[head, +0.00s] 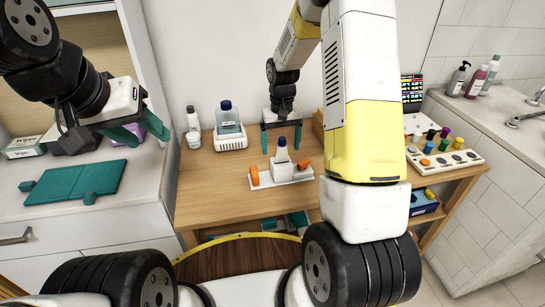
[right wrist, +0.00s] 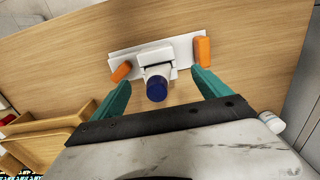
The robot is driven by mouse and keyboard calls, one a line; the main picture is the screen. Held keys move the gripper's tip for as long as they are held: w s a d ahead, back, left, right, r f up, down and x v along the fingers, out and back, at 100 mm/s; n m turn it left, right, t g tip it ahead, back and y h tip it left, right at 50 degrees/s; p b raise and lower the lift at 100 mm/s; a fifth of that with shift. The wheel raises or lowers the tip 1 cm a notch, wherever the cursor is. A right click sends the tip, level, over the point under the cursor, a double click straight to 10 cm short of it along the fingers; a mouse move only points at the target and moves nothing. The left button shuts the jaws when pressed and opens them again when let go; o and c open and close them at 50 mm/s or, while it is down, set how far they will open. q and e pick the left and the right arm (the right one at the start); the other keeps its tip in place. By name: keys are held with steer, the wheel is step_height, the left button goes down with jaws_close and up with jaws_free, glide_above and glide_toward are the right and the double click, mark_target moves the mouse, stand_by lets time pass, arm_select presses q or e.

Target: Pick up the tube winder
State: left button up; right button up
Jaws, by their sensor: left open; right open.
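A white flat plate with orange end pieces, which looks like the tube winder (head: 285,178), lies on the wooden table. A white tube or bottle with a dark cap (head: 282,150) stands at its middle. In the right wrist view the white plate (right wrist: 128,59) lies just ahead of my fingers, and the blue cap (right wrist: 156,88) sits between them. My right gripper (head: 281,150) is open and empty, pointing down around the capped part, with no clear contact. My left gripper (head: 141,132) is open and empty over the left counter.
A bottle in a white holder (head: 231,141) and a slim white bottle (head: 193,127) stand to the left. A white rack of coloured pegs (head: 440,162) is at the right.

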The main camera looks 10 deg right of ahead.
mark_target(281, 159)
step_height(281, 159, down, 5)
steer(key=shift+s+d+f, duration=0.1)
steer(key=shift+s+d, duration=0.05)
jaws_close()
stand_by(0.4)
